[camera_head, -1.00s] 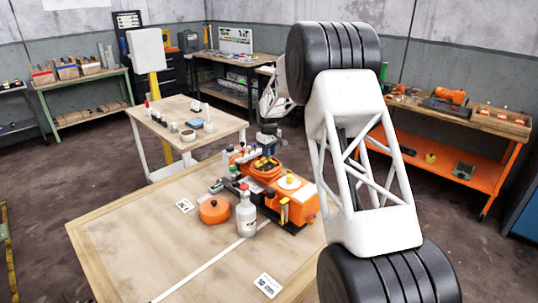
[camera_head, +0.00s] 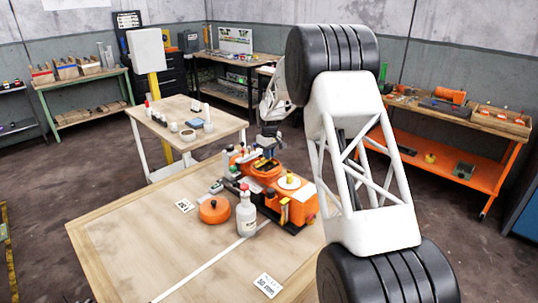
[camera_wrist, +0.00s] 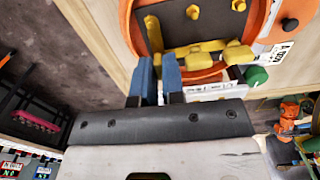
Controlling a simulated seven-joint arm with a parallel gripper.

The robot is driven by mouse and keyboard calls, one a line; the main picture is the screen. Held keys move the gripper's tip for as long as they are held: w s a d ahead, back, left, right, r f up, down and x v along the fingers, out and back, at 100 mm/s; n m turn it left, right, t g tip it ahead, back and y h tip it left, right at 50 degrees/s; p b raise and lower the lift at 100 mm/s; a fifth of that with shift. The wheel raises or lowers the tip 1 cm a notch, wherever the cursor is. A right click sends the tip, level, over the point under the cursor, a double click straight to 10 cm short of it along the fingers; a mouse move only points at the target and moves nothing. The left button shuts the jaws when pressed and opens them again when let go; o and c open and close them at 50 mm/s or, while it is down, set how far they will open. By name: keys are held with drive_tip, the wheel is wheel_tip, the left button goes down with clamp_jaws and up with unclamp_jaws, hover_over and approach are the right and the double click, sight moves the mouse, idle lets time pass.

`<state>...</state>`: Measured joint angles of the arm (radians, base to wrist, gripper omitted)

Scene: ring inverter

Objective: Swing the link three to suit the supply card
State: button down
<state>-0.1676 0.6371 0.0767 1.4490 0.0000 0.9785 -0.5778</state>
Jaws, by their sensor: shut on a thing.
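The orange inverter unit (camera_head: 298,207) stands on the near wooden table, with an open round orange ring (camera_head: 254,176) at its back. Printed white cards lie left of the unit (camera_head: 184,205) and in front (camera_head: 268,285).
A green knob (camera_wrist: 257,76) sits beside the ring. The near table's left part (camera_head: 130,240) is mostly clear. A second table (camera_head: 175,115) stands behind.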

drive_tip(key=shift+m, duration=2.8)
drive_tip(key=c, duration=1.5)
unclamp_jaws()
